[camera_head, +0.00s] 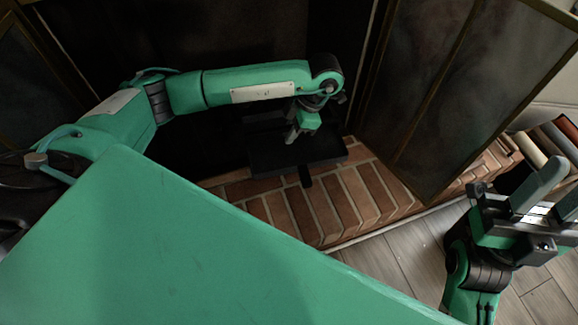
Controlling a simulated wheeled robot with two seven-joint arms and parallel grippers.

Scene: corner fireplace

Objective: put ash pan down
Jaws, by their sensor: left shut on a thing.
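The ash pan (318,149) is a dark, flat, rectangular tray with a short tab at its front. It sits at the mouth of the fireplace, over the inner edge of the brick hearth; I cannot tell whether it touches the bricks. My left gripper (294,138) points down at the pan's back part and is shut on it; the exact grip is too dark to see. My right gripper (541,200) is at the lower right, away from the pan, its two fingers apart with nothing visible between them.
The brick hearth (345,207) has bare bricks in front of the pan. A dark glass door with a brass frame (424,95) stands open on the right. Rolled items (558,140) lie at the far right. Grey plank floor (405,262) is clear below the hearth.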

